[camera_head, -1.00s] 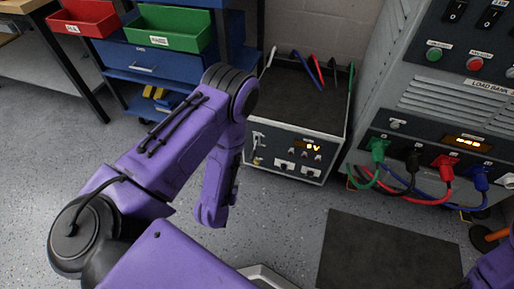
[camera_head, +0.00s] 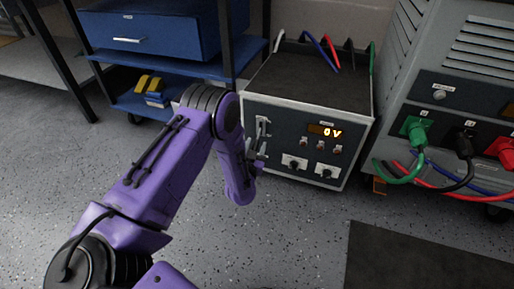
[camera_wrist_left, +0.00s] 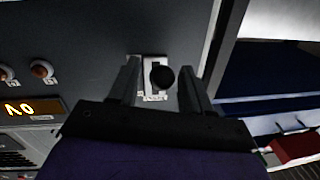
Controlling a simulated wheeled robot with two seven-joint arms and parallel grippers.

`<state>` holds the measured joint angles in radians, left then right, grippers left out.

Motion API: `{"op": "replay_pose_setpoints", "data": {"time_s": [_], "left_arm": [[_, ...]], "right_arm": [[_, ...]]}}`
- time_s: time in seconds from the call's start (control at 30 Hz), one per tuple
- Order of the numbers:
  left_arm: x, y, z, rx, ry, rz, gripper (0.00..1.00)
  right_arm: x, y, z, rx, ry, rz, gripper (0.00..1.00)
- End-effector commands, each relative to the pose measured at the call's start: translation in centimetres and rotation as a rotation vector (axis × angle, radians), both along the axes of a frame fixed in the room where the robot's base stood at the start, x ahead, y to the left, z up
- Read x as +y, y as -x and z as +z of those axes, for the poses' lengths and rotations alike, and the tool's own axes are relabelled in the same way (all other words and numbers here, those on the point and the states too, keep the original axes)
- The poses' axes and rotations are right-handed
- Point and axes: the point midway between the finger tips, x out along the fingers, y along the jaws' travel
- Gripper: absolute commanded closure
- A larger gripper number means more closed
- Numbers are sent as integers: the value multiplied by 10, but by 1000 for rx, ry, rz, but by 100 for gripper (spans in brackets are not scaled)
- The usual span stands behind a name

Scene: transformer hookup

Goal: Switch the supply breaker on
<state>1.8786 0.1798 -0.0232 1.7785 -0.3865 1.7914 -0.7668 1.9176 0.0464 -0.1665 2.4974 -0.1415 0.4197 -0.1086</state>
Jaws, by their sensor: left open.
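The supply unit (camera_head: 345,95) is a grey box with a dark front panel, and its display (camera_head: 325,131) reads 0V. The supply breaker (camera_head: 262,128) is a pale plate with a lever at the panel's left side. My left gripper (camera_wrist_left: 160,88) is open, with one finger on each side of the knob; contact cannot be told. In the head view my left gripper (camera_head: 258,158) is at the panel just below the breaker, partly hidden by my arm.
To the right stands a grey load bank (camera_head: 455,90) with green, black and red plugs and hanging cables. A blue shelf unit (camera_head: 160,65) with a drawer stands at the left. A dark mat (camera_head: 420,262) lies on the floor at the lower right.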

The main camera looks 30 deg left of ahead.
Motion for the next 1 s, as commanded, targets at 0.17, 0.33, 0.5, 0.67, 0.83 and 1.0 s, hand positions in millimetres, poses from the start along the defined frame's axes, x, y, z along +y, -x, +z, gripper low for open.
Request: {"op": "replay_pose_setpoints", "data": {"time_s": [0.17, 0.33, 0.5, 0.67, 0.83, 1.0], "left_arm": [[8, -20, -2, -2, 1, 1, 52], [9, -25, 0, 2, 1, -1, 52], [9, -24, 0, 2, 1, -1, 61], [9, -24, 0, 2, 1, -1, 100], [8, -24, 0, 5, 2, -1, 100], [3, -26, 4, 31, 7, -9, 100]], "right_arm": [[-11, -14, -18, -78, 36, 9, 57], [-14, -17, -19, -98, 45, 11, 57], [-14, -17, -19, -98, 44, 10, 57], [-14, -17, -19, -97, 44, 10, 57], [-13, -16, -17, -93, 43, 9, 57], [-6, -7, -4, -43, 19, 1, 57]]}}
